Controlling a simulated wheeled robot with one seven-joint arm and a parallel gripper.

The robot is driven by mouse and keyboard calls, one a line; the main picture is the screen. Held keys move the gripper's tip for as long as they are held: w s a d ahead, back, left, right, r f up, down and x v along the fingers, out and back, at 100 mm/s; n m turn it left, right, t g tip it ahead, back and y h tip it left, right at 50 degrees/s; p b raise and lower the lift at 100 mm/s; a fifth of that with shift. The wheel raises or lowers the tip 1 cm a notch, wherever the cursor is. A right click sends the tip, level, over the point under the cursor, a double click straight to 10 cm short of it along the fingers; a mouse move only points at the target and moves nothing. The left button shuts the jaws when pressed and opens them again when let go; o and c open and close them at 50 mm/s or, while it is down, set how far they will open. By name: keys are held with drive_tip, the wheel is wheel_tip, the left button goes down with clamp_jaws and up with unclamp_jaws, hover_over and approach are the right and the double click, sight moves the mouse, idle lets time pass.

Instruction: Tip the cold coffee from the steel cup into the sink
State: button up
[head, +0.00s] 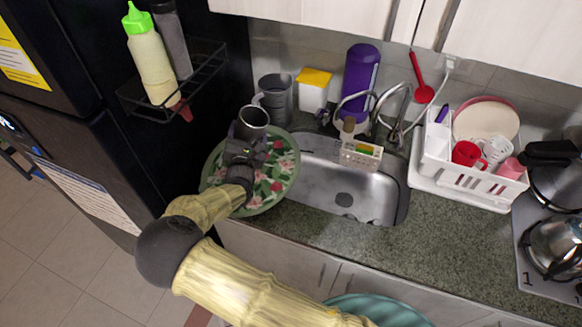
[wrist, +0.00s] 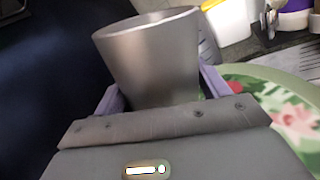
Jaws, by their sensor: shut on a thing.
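The steel cup (head: 254,117) is held upright, or close to it, by my gripper (head: 245,146) over the left part of a green floral plate (head: 283,190). In the wrist view the cup (wrist: 150,62) sits between the two jaws of my gripper (wrist: 157,95), which are shut on it. Its inside is mostly hidden, so I cannot see the coffee. The sink (head: 375,196) is a steel basin to the right of the cup, with a drain in its floor. A curved tap (head: 401,95) stands behind it.
A grey mug (head: 276,98), a yellow-lidded container (head: 313,90) and a purple bottle (head: 360,75) stand behind the plate and sink. A sponge caddy (head: 361,155) hangs at the sink's back edge. A white dish rack (head: 470,175) stands to the right. The dark fridge (head: 95,140) is close on the left.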

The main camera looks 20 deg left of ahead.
sight(240, 130)
drive_tip(key=n, duration=0.1)
drive_tip(key=a+f+n+b, duration=0.1)
drive_tip(key=shift+s+a+n, duration=0.1)
drive_tip(key=shift+s+n, duration=0.05)
drive_tip(key=shift+n, duration=0.15)
drive_tip(key=shift+a+f+n+b, duration=0.3)
drive_tip(key=shift+n+b, duration=0.2)
drive_tip(key=shift+n, duration=0.5)
drive_tip(key=shift+r+p, duration=1.3)
drive_tip(key=shift+r, duration=1.25)
